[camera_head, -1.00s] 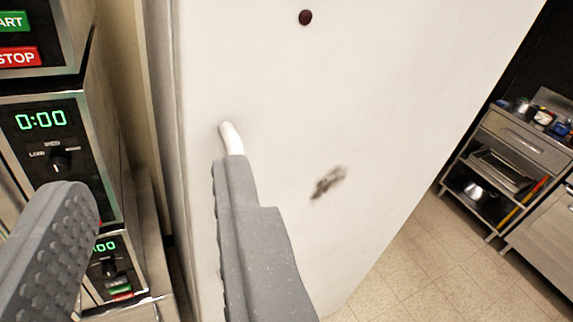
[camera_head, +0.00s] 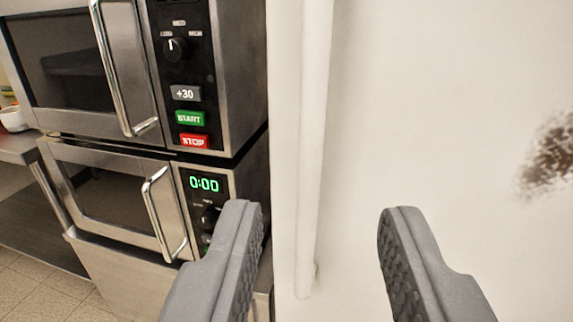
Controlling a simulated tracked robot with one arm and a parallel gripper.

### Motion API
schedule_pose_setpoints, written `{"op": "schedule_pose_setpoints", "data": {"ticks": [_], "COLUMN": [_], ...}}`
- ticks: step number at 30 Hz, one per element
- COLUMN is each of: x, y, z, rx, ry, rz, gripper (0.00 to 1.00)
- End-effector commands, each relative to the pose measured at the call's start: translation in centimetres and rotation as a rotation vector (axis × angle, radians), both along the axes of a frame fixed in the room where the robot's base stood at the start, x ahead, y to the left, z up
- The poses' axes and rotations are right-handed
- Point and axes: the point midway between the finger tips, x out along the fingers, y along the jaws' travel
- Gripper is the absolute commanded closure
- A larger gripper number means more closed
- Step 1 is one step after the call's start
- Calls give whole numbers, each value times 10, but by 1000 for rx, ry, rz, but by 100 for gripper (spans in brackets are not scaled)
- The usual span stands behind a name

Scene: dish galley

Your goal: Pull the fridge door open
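The white fridge door (camera_head: 430,130) fills the right half of the view, with a dark smudge at its right. Its long white vertical handle (camera_head: 314,140) runs down near the door's left edge, and its lower end shows near the bottom. My gripper (camera_head: 320,212) is open and empty. Its left finger lies left of the handle, over the microwave stack in the picture, and its right finger lies to the right, in front of the door. The handle appears between the fingers, and neither seems to touch it. The depth gap is unclear.
An upper microwave (camera_head: 230,75) and a lower microwave (camera_head: 110,200) are stacked close left of the fridge, with metal handles sticking out. A steel counter (camera_head: 18,148) with a white bowl (camera_head: 12,118) stands at far left. Tiled floor shows at lower left.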

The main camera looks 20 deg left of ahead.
Motion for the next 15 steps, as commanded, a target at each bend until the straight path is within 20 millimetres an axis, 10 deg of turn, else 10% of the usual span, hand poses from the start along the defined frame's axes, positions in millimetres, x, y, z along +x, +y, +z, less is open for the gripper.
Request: {"op": "schedule_pose_setpoints", "data": {"ticks": [15], "x": [58], "y": [14], "z": [-3], "rx": [5], "ry": [2], "rz": [6], "gripper": [66]}}
